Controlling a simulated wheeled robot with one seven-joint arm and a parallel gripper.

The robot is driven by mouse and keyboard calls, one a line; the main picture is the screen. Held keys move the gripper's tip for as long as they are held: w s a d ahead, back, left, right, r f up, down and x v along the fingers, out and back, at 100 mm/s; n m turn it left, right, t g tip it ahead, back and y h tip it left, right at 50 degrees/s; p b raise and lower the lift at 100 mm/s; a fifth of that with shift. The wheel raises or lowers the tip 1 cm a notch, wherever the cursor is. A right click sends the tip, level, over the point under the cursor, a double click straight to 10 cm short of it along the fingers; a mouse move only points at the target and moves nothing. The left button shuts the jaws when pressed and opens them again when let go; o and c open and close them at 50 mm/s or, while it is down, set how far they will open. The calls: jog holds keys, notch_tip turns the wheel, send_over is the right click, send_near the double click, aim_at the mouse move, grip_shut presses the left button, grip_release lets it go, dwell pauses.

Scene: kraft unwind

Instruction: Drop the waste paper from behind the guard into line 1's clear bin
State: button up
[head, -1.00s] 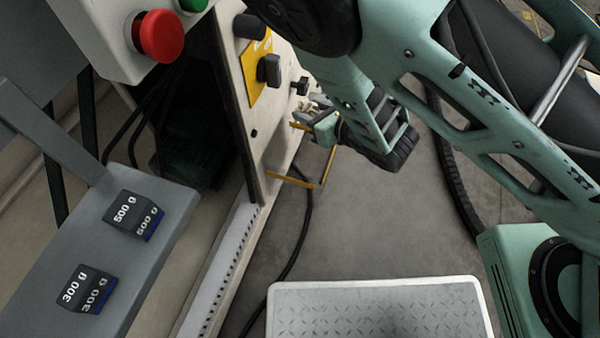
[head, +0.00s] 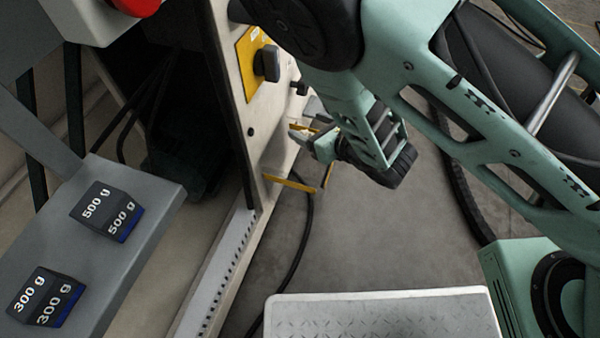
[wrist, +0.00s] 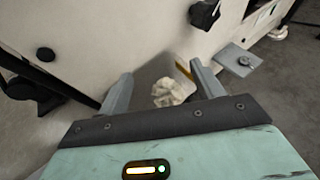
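The waste paper (wrist: 168,92) is a crumpled off-white wad in the wrist view, seen between and beyond my fingers. My gripper (wrist: 162,88) is open, with a gap on each side of the wad; whether a finger touches it I cannot tell. In the head view my gripper (head: 302,138) is beside the machine's pale side panel, by the yellow-edged guard (head: 290,183). A yellow edge (wrist: 183,70) also shows behind the paper in the wrist view. I cannot make out the paper in the head view. No clear bin is recognisable in either view.
A grey shelf (head: 60,238) at left carries a 500 g weight (head: 107,210) and a 300 g weight (head: 46,296). The panel has black knobs (head: 267,63). A treadplate step (head: 380,312) stands in front; a black cable (head: 292,262) lies on the floor.

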jog(key=p+v, duration=1.4)
jog(key=v, duration=0.3)
jog(key=shift+s, duration=0.2)
jog(key=shift+d+r, duration=0.15)
jog(key=s+d+p, duration=0.2)
jog(key=d+p, duration=0.2)
jog(key=d, duration=0.3)
jog(key=shift+s+d, duration=0.25)
jog(key=shift+s, duration=0.1)
